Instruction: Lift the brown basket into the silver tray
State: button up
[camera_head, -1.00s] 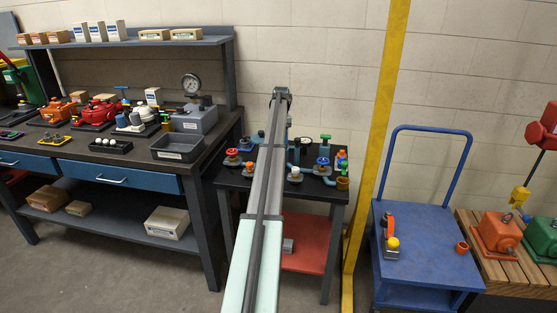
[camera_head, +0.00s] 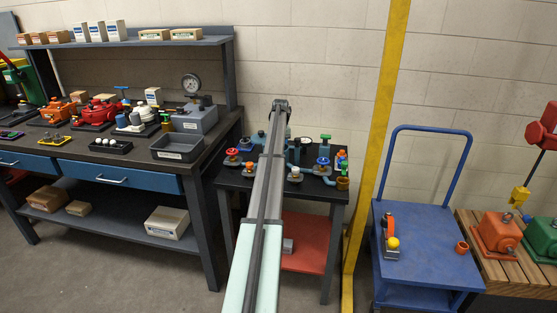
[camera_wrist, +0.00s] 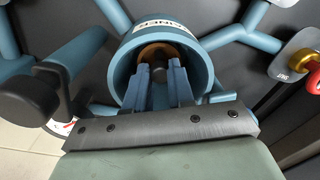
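In the wrist view a teal cylinder (camera_wrist: 121,70) with a white label ending in what reads like "INER" fills the middle. A brown ring (camera_wrist: 151,49), which looks like the top of the brown basket, sits down inside it. The two blue fingers of my gripper (camera_wrist: 159,72) reach into the cylinder mouth, with a visible gap between them. A small dark part shows in that gap; I see no clear contact. The head view shows my arm's far end (camera_head: 281,105) over the black table. A grey tray (camera_head: 180,157) with a label, perhaps the silver tray, stands on the workbench.
The black table (camera_head: 232,181) carries several valves and pipe parts close around my arm. In the wrist view a black handle (camera_wrist: 30,100) lies left and red and gold knobs (camera_wrist: 303,68) lie right. A yellow post (camera_head: 385,100) and blue cart (camera_head: 425,250) stand right.

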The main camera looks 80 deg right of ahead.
grip_shut()
jog(key=shift+r, duration=0.1)
